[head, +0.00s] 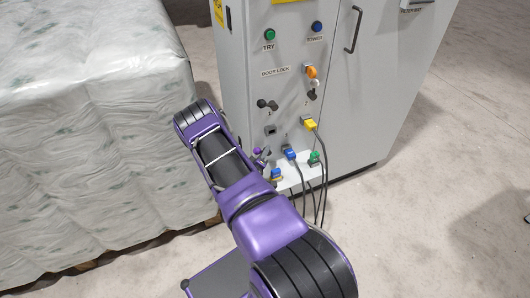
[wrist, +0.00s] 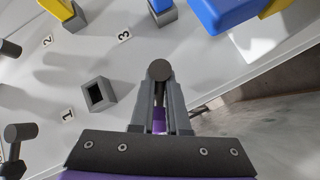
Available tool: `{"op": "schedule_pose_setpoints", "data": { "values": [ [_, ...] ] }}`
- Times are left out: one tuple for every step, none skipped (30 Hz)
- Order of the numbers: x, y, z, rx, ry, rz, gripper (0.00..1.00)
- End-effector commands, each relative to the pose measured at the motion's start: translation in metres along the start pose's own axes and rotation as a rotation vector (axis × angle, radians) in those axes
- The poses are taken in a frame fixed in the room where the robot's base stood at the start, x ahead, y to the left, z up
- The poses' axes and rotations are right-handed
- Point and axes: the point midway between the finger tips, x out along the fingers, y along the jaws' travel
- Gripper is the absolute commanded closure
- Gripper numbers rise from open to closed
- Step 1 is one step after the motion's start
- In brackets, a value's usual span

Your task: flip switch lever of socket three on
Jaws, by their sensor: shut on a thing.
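In the wrist view my gripper (wrist: 159,100) is shut on a dark grey round-ended switch lever (wrist: 158,70). The fingers lie on both sides of it. The label 3 (wrist: 124,34) is on the panel just up and left of this lever. A grey socket block (wrist: 163,14) with a bit of blue on it is above the lever. In the head view my gripper (head: 262,155) is at the lower front of the grey cabinet (head: 345,120), and my arm hides most of the held lever. I cannot tell which way the lever is tilted.
An empty grey socket (wrist: 97,95) is left of my gripper. A yellow plug (wrist: 60,10) and a large blue plug (wrist: 220,12) are close by. Other levers (wrist: 20,132) show at the left edge. Cables hang below the plugs. A wrapped pallet load (head: 90,120) stands left.

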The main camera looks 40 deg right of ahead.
Motion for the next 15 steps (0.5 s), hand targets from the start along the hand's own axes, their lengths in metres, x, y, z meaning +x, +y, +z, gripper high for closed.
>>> {"op": "schedule_pose_setpoints", "data": {
  "values": [
    [-0.0001,0.0003,-0.0001,0.0,0.0,0.001,1.0],
    [-0.0001,0.0004,-0.0001,0.0,0.0,0.001,1.0],
    [-0.0001,0.0005,-0.0001,0.001,0.0,0.0,1.0],
    [-0.0001,0.0006,-0.0002,0.002,0.0,0.0,1.0],
    [-0.0001,0.0007,-0.0002,0.003,-0.001,-0.002,1.0],
    [-0.0001,0.001,-0.0002,0.006,-0.002,-0.005,1.0],
    [-0.0001,0.0011,-0.0003,0.01,-0.003,-0.008,1.0],
    [-0.0001,0.0013,-0.0004,0.015,-0.004,-0.012,1.0],
    [0.0,0.0016,-0.0005,0.022,-0.006,-0.019,1.0],
    [0.0,0.0019,-0.0007,0.029,-0.008,-0.025,1.0],
    [0.0,0.0023,-0.0008,0.037,-0.01,-0.032,1.0],
    [0.0,0.0028,-0.0007,0.051,-0.014,-0.043,1.0],
    [0.0,0.0031,-0.0008,0.061,-0.017,-0.053,1.0],
    [0.0,0.0036,-0.001,0.074,-0.02,-0.064,1.0],
    [0.0,0.0043,-0.001,0.093,-0.026,-0.08,1.0]
  ]
}}
